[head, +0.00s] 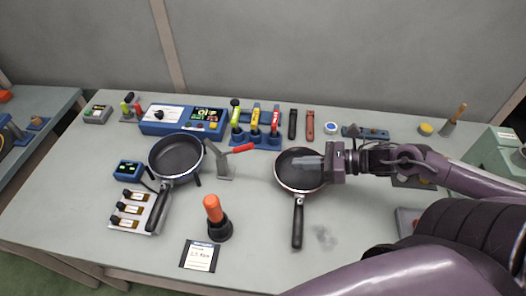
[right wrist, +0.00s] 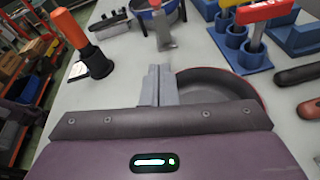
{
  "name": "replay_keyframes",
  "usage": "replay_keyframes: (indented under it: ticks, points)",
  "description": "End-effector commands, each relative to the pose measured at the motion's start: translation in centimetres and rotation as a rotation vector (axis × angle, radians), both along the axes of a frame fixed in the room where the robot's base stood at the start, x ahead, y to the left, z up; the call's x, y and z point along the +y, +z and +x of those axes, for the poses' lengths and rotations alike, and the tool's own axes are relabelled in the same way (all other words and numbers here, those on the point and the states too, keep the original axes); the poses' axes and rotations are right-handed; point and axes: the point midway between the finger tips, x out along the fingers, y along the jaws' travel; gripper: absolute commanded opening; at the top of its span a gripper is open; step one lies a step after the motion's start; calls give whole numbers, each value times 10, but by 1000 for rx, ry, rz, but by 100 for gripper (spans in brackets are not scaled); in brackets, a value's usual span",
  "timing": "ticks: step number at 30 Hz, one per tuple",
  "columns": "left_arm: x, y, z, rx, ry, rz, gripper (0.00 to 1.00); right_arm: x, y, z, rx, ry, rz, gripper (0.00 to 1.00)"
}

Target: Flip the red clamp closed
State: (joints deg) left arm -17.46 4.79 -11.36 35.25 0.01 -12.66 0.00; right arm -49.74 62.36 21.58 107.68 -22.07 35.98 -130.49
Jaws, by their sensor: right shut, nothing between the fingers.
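The red clamp (head: 240,149) stands on the table between the two pans. Its grey metal body (head: 224,165) is upright, and its red handle sticks out to the right, nearly level. My right gripper (head: 299,162) is shut and empty, above the right pan (head: 297,179), to the right of the clamp and apart from it. My left gripper is not in view.
A left pan (head: 176,156) sits beside the clamp. An orange-handled tool (head: 214,212) stands in front. A blue holder (head: 255,138) with yellow and red-handled tools is behind. A blue control box (head: 184,120) stands at the back left. The table front centre (head: 258,240) is clear.

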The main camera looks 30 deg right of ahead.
Motion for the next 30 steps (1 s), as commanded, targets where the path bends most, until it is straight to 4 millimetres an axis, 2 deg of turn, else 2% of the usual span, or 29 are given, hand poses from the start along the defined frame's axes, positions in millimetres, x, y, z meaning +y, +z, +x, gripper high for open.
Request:
replay_keyframes:
  ticks: [6,21,24,30]
  points:
    - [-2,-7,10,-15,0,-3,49,22,-8,19,-5,1,1,0]
    - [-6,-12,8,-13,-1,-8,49,68,-24,58,-3,1,3,0]
    - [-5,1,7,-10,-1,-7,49,72,-4,65,-4,-1,0,0]
    - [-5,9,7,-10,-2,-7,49,77,8,72,-1,0,-1,0]
